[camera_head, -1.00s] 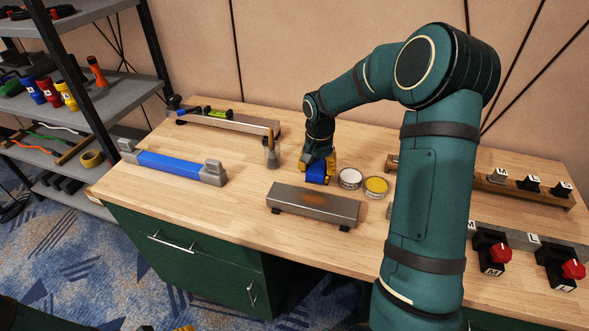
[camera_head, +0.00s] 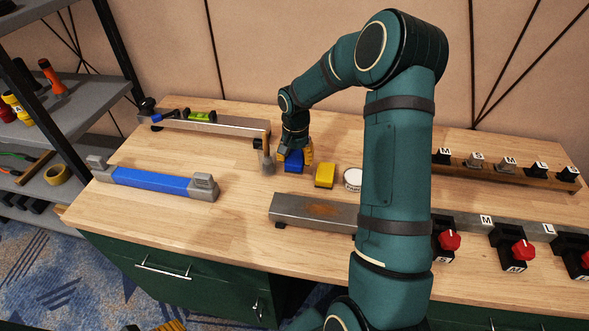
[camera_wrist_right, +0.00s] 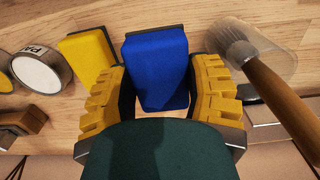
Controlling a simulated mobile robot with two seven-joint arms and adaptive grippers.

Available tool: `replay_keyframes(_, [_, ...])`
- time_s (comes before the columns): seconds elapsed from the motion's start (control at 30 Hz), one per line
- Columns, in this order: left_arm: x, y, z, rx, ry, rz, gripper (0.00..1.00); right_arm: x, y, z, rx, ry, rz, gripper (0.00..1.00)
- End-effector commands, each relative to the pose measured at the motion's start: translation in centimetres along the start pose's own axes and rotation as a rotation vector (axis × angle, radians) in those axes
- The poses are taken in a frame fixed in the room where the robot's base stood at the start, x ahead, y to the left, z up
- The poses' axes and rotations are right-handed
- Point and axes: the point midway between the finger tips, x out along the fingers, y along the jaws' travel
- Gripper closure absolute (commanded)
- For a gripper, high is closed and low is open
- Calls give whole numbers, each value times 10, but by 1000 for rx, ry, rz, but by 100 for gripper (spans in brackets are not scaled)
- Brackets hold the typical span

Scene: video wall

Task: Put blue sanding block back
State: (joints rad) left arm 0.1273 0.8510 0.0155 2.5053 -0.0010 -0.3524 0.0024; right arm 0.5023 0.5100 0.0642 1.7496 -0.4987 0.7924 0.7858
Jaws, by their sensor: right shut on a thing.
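The blue sanding block (camera_head: 293,162) is between the yellow fingers of my right gripper (camera_head: 296,152), on the worktop's far half. In the right wrist view the blue block (camera_wrist_right: 157,70) fills the gap between the fingers, which are shut on it. I cannot tell whether it touches the wood. A yellow sanding block (camera_head: 325,175) lies just to its right; it also shows in the right wrist view (camera_wrist_right: 88,55). Only a yellow bit of my left gripper (camera_head: 170,326) shows at the bottom edge; its jaws cannot be made out.
A clear cup with a brush (camera_head: 267,160) stands close left of the block. A white tape roll (camera_head: 353,178) is right of the yellow block. A rusty metal bar (camera_head: 312,209) lies in front. A blue-handled bar (camera_head: 150,180) lies left, with clear wood between.

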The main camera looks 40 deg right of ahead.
Motion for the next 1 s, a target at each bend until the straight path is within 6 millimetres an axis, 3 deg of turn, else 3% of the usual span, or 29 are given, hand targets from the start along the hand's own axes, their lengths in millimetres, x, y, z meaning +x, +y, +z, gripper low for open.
replay_keyframes(0.37, [10,-4,-1,1,5,0,27,43,0,0,1,-1,0,80])
replay_keyframes(0.77, [12,-4,-1,1,6,0,27,48,0,-1,0,2,-1,80])
replay_keyframes(0.8, [12,-4,-2,1,7,0,27,48,0,-1,0,2,-1,37])
replay_keyframes(0.83, [12,-4,-2,1,7,0,27,48,0,-1,0,2,-1,32])
replay_keyframes(1.0, [12,-4,-2,1,7,0,27,47,-1,-1,0,2,-2,32])
